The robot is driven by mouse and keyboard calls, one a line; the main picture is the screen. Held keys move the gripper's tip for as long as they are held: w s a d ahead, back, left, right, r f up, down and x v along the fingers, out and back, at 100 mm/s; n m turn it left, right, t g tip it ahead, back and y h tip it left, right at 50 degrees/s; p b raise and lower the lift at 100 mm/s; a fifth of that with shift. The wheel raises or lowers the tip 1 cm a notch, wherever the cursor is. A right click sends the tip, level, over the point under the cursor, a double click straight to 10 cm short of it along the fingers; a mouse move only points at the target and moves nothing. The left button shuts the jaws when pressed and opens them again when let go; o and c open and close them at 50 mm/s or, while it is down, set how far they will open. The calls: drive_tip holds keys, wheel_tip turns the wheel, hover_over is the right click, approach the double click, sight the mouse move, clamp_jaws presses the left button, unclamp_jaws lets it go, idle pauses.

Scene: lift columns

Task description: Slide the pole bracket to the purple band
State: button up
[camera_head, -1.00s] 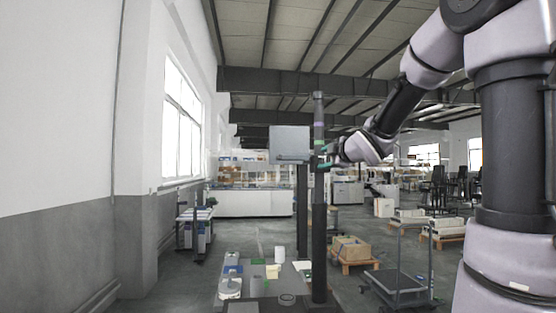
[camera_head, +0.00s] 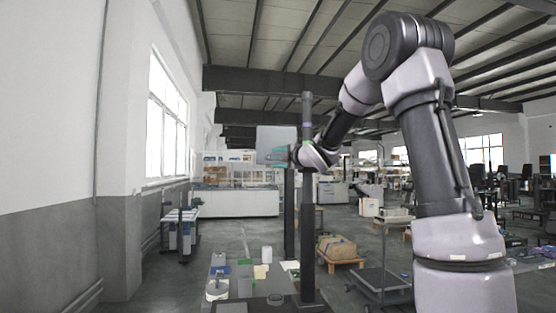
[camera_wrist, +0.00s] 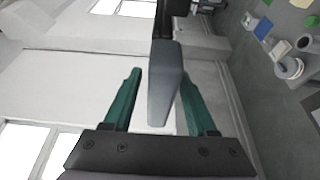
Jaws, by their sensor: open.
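The pole (camera_head: 307,215) stands upright near the middle of the head view, with a narrow purple band (camera_head: 307,125) near its top. The bracket's grey flat panel (camera_head: 272,138) is to the left of the pole, close to the band's height; its joint with the pole is hidden by my arm. My gripper (camera_head: 280,155), with teal fingers, is at the panel's lower edge. In the wrist view, a grey slab-like part (camera_wrist: 165,85), apparently of the bracket, lies between my two open fingers (camera_wrist: 155,95), with gaps visible at both sides.
A shorter dark post (camera_head: 289,215) stands just left of the pole. A low table (camera_head: 246,285) with small items is at its foot. A grey-white wall is at left.

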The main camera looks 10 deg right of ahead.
drive_tip(key=shift+w, duration=0.2)
drive_tip(key=shift+c, duration=0.3)
clamp_jaws()
drive_tip(key=shift+r, duration=0.1)
idle(1.0)
